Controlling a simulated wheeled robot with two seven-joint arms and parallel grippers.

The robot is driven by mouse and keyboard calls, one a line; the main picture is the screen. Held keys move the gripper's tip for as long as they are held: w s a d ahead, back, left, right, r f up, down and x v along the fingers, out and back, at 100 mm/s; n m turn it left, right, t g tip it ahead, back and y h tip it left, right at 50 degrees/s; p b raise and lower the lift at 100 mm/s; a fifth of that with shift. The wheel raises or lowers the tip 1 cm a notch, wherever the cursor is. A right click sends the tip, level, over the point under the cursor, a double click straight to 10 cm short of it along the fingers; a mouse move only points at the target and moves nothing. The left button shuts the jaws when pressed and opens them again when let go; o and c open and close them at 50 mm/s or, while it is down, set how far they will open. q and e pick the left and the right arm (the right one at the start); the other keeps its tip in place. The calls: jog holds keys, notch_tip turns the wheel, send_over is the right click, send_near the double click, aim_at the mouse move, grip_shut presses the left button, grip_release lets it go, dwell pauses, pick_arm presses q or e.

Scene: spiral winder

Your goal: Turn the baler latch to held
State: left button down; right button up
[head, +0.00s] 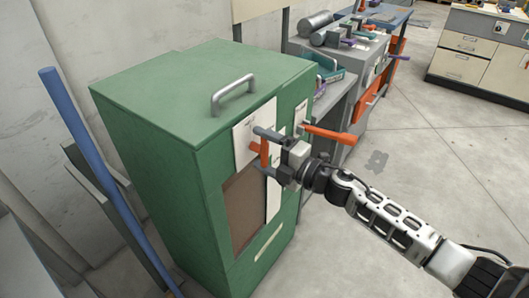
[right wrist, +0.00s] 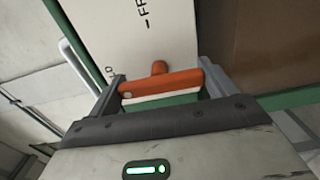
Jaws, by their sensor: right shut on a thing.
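The baler is a green cabinet (head: 160,98) with a grey top handle (head: 232,92). Its front has a white plate (head: 243,135) carrying an orange latch handle (head: 264,153). My right gripper (head: 262,150) is at this latch, its fingers on either side. In the right wrist view the latch bar (right wrist: 165,86) lies across between the two fingers (right wrist: 160,84), tilted slightly, with a round orange knob behind it. The gripper is shut on the latch. Black lettering shows on the plate (right wrist: 150,40), partly cut off. My left gripper is not in view.
A second orange lever (head: 330,134) sticks out right of the latch, near my right gripper. A blue post (head: 95,160) leans left of the cabinet. A grey bench with tools (head: 345,50) stands behind; drawers (head: 470,45) are far right. The floor at right is clear.

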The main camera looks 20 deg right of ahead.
dwell(0.6)
jog(key=o, duration=0.9)
jog(key=shift+c, duration=0.2)
jog(key=shift+s+d, duration=0.1)
jog(key=b+v, duration=0.2)
jog(key=v, duration=1.3)
jog(key=shift+s+d, duration=0.25)
jog(key=shift+s, duration=0.05)
jog(key=s+a+f+m+g+h, duration=0.1)
jog(key=s+a+f+m+h, duration=0.2)
jog(key=s+a+f+m, duration=0.2)
jog(key=s+a+f+m+g+h, duration=0.2)
jog(key=s+a+f+m+h, duration=0.2)
jog(key=f+m, duration=0.7)
jog(key=s+a+m, duration=0.2)
jog(key=s+m, duration=0.1)
jog(key=m, duration=0.4)
jog(key=shift+s+g+h, duration=0.2)
jog(key=shift+g+h, duration=0.1)
